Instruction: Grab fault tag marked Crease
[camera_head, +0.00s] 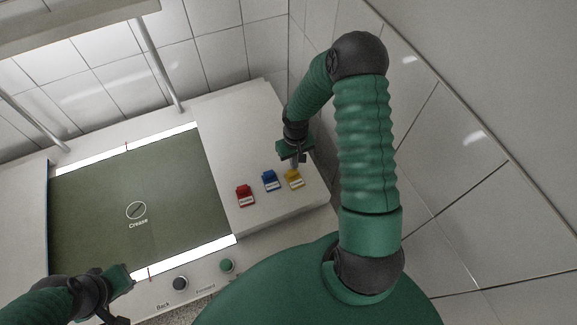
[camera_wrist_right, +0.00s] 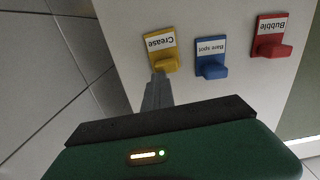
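The yellow fault tag (camera_head: 294,180) is the rightmost of three tags on the white raised block. In the right wrist view, the yellow tag (camera_wrist_right: 161,42) carries a white label reading "Crease", upside down. My right gripper (camera_head: 295,162) is just above and behind it, pointing down. In the right wrist view, the right gripper's grey fingers (camera_wrist_right: 158,82) overlap the tag's lower edge; I cannot tell whether they touch it or how far apart they are. My left gripper (camera_head: 122,282) is at the lower left, by the green panel's front edge, away from the tags; its opening is unclear.
The blue tag (camera_wrist_right: 211,57), marked "Bare spot", and the red tag (camera_wrist_right: 272,37), marked "Bubble", stand beside the yellow one. A dark green panel (camera_head: 90,205) shows "Crease" under a circle. Black and green knobs (camera_head: 227,265) lie in front. A tiled wall (camera_head: 440,140) rises close on the right.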

